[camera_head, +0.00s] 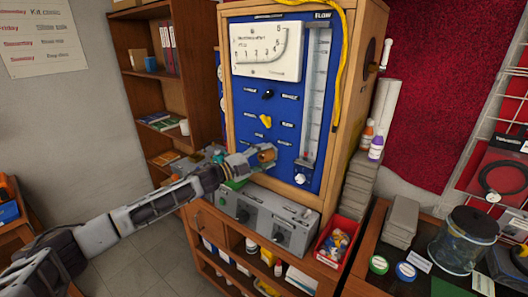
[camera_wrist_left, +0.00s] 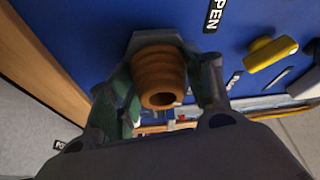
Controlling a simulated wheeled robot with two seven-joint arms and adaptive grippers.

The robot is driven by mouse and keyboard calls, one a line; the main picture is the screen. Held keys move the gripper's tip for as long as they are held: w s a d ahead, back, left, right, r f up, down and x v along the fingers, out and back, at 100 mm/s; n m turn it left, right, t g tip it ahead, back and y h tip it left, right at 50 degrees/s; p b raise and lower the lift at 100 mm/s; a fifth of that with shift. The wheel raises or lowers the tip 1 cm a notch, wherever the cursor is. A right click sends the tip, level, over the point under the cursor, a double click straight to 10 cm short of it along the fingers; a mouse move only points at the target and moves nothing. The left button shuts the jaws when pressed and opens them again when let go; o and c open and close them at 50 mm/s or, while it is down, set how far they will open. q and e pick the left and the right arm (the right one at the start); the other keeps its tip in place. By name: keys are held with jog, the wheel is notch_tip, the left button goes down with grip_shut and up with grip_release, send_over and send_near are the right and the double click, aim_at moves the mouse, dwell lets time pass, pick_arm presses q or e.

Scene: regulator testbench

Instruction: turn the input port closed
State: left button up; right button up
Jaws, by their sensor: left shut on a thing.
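The input port, a ribbed orange-brown fitting on a grey hexagonal base (camera_wrist_left: 158,72), stands out from the blue panel in the left wrist view. Its open end faces the camera. In the head view the fitting (camera_head: 266,154) shows at the lower left of the blue panel (camera_head: 275,112). My left gripper (camera_wrist_left: 163,82) has one finger on each side of the port and is shut on it. It also shows in the head view (camera_head: 240,163), in front of the panel's lower left. The port's base is partly hidden there. My right gripper is out of view.
A yellow knob (camera_wrist_left: 270,53) sits right of the port, near a label reading "PEN" (camera_wrist_left: 215,15). A flow tube (camera_head: 316,90) with a white knob (camera_head: 301,178) is at the panel's right. A grey box (camera_head: 265,218) stands below.

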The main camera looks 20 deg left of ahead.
pick_arm(q)
jog(key=shift+r+m+p, duration=0.15)
jog(key=shift+m+p, duration=0.35)
jog(key=shift+p, duration=0.1)
jog(key=shift+m+g+y+p, duration=0.3)
jog(key=shift+m+g+p, duration=0.2)
jog(key=shift+m+p, duration=0.45)
jog(key=shift+p, duration=0.3)
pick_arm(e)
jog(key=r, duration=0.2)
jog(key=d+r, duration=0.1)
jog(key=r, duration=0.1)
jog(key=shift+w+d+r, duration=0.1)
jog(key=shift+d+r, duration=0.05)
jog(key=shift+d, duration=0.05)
pick_arm(q)
jog(key=shift+f, duration=0.2)
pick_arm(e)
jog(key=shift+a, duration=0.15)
pick_arm(q)
jog(key=o, duration=0.9)
jog(key=shift+d, duration=0.1)
jog(key=shift+o, duration=0.2)
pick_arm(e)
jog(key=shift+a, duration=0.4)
